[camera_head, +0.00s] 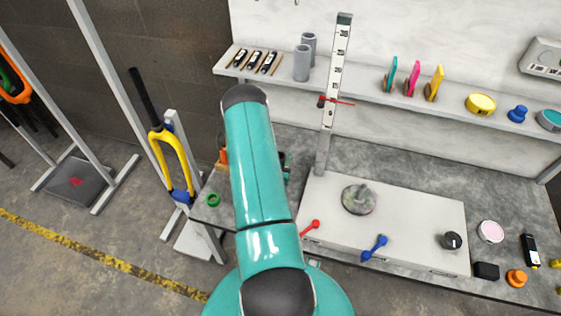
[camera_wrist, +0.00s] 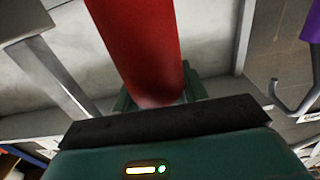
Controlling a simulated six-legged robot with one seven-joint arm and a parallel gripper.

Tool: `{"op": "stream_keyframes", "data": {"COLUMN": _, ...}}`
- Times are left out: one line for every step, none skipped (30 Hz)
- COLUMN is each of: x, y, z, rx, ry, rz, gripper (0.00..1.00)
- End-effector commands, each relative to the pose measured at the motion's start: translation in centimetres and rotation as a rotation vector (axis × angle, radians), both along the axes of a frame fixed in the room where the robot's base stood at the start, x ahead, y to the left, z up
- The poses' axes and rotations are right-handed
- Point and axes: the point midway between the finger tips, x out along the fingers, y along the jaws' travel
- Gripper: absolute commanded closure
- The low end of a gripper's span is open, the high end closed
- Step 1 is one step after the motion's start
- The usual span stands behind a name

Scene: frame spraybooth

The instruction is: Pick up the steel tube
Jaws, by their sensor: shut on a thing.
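In the wrist view a thick red tube (camera_wrist: 138,48) runs from the top edge down to my gripper (camera_wrist: 160,102). The green fingers show at both sides of its lower end, and my gripper is shut on it. Its far end is out of the frame, and I cannot tell if it is steel. In the head view my teal arm hides most of the gripper, and the red tube cannot be made out. Two grey tubes stand upright on the shelf in the head view, a nearer one (camera_head: 302,64) and one behind it (camera_head: 310,42).
A pale plate with an upright ruler (camera_head: 335,75) stands on the grey bench (camera_head: 285,148). Red (camera_head: 310,228) and blue (camera_head: 374,248) handles are at its front. The shelf (camera_head: 350,88) holds several small items. A yellow fork (camera_head: 160,160) hangs on a stand at left. A purple thing (camera_wrist: 311,25) and hook are at right in the wrist view.

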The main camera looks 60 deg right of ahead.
Motion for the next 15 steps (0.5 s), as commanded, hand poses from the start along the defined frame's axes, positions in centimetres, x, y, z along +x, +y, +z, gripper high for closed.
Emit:
{"op": "stream_keyframes", "data": {"x": 0.0, "y": -0.1, "z": 0.4, "rx": -0.003, "ry": 0.0, "rz": 0.0, "gripper": 1.0}}
{"op": "stream_keyframes", "data": {"x": 0.0, "y": -0.1, "z": 0.5, "rx": -0.004, "ry": -0.001, "rz": 0.0, "gripper": 1.0}}
{"op": "stream_keyframes", "data": {"x": 0.0, "y": -0.1, "z": 0.8, "rx": -0.004, "ry": -0.001, "rz": 0.0, "gripper": 1.0}}
{"op": "stream_keyframes", "data": {"x": 0.0, "y": -0.1, "z": 1.0, "rx": -0.003, "ry": 0.0, "rz": 0.0, "gripper": 1.0}}
{"op": "stream_keyframes", "data": {"x": 0.0, "y": -0.1, "z": 1.3, "rx": -0.004, "ry": -0.001, "rz": 0.0, "gripper": 1.0}}
{"op": "stream_keyframes", "data": {"x": 0.1, "y": -0.1, "z": 1.8, "rx": -0.004, "ry": -0.002, "rz": 0.0, "gripper": 1.0}}
{"op": "stream_keyframes", "data": {"x": 0.1, "y": -0.1, "z": 2.2, "rx": -0.004, "ry": -0.002, "rz": 0.0, "gripper": 1.0}}
{"op": "stream_keyframes", "data": {"x": 0.0, "y": -0.1, "z": 2.7, "rx": -0.004, "ry": -0.002, "rz": 0.0, "gripper": 1.0}}
{"op": "stream_keyframes", "data": {"x": 0.1, "y": 0.0, "z": 3.4, "rx": -0.005, "ry": -0.002, "rz": 0.0, "gripper": 1.0}}
{"op": "stream_keyframes", "data": {"x": 0.4, "y": 0.6, "z": 3.9, "rx": -0.003, "ry": -0.001, "rz": 0.003, "gripper": 1.0}}
{"op": "stream_keyframes", "data": {"x": 0.7, "y": 1.1, "z": 4.5, "rx": -0.004, "ry": -0.003, "rz": 0.005, "gripper": 1.0}}
{"op": "stream_keyframes", "data": {"x": 0.9, "y": 1.8, "z": 5.3, "rx": -0.003, "ry": -0.001, "rz": 0.005, "gripper": 1.0}}
{"op": "stream_keyframes", "data": {"x": 1.1, "y": 2.4, "z": 6.1, "rx": -0.004, "ry": -0.002, "rz": 0.005, "gripper": 1.0}}
{"op": "stream_keyframes", "data": {"x": 1.3, "y": 2.9, "z": 6.8, "rx": -0.005, "ry": -0.003, "rz": 0.005, "gripper": 1.0}}
{"op": "stream_keyframes", "data": {"x": 1.6, "y": 3.7, "z": 7.7, "rx": -0.005, "ry": -0.003, "rz": 0.005, "gripper": 1.0}}
